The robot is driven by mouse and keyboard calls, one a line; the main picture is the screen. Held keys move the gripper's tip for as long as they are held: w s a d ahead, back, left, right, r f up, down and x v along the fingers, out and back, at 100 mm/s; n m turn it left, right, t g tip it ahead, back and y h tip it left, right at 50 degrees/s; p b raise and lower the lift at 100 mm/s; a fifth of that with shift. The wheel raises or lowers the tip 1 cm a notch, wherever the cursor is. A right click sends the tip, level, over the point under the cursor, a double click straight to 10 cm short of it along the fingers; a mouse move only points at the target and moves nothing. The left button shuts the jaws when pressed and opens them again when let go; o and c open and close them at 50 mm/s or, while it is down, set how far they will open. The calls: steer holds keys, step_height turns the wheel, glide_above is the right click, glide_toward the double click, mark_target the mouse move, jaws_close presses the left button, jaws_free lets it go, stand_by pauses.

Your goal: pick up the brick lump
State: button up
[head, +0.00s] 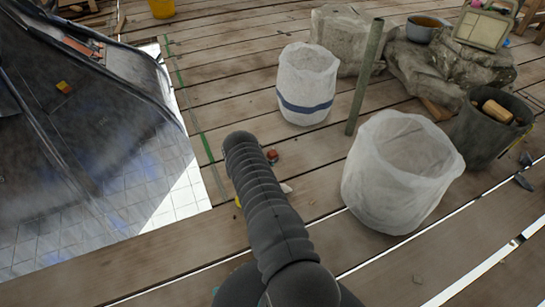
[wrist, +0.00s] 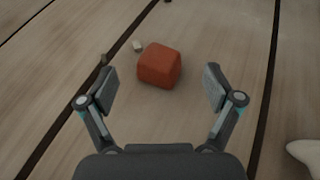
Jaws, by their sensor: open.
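The brick lump (wrist: 159,66) is a small reddish-orange block with rounded edges, lying on the wooden planks. In the wrist view it sits just beyond and between the fingertips of my gripper (wrist: 159,88). The gripper is open and empty, one finger on each side, with no visible contact. In the head view the brick lump (head: 272,155) shows as a small red piece just right of my dark arm. My gripper is hidden behind the arm in the head view.
Small pale chips (wrist: 137,46) lie beside the lump, and a whitish piece (wrist: 304,156) lies at right. Two white sacks (head: 306,84) (head: 402,172), a green post (head: 365,76) and a dark bucket (head: 488,128) stand to the right. The deck opens at left beside a dark roof (head: 75,120).

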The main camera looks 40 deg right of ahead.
mark_target(270, 154)
steer(key=x, duration=0.2)
steer(key=b+x, duration=0.1)
steer(key=x, duration=0.1)
steer(key=shift+a+f, duration=0.2)
steer(key=shift+f, duration=0.2)
steer(key=shift+w+d+f, duration=0.15)
steer(key=shift+d, duration=0.45)
steer(key=c, duration=1.4)
